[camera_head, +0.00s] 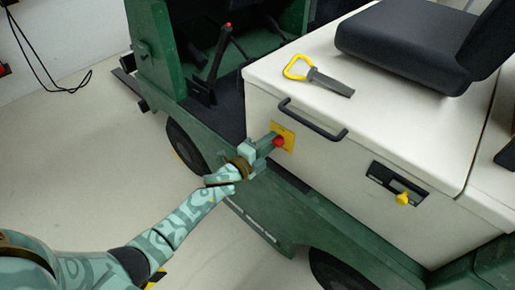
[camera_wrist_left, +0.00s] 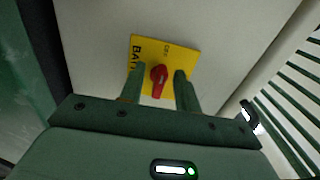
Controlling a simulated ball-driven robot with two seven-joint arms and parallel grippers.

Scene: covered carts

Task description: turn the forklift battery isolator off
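The battery isolator is a red knob (camera_head: 278,142) on a yellow plate (camera_head: 288,132), set in the pale side panel of the forklift. In the left wrist view the red knob (camera_wrist_left: 158,75) shows with its handle pointing down the picture. The yellow plate (camera_wrist_left: 184,57) carries dark lettering, partly hidden by a finger. My left gripper (camera_head: 271,145) is at the plate. In the wrist view its two fingers (camera_wrist_left: 159,73) stand on either side of the knob, with yellow plate showing in the gaps, so it is open. My right gripper is not in view.
A black handle bar (camera_head: 312,119) sticks out just above and right of the plate. A yellow-handled tool (camera_head: 318,77) lies on the pale cover in front of the black seat (camera_head: 415,42). A black latch with a yellow knob (camera_head: 402,198) is at the right. Clear floor lies left.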

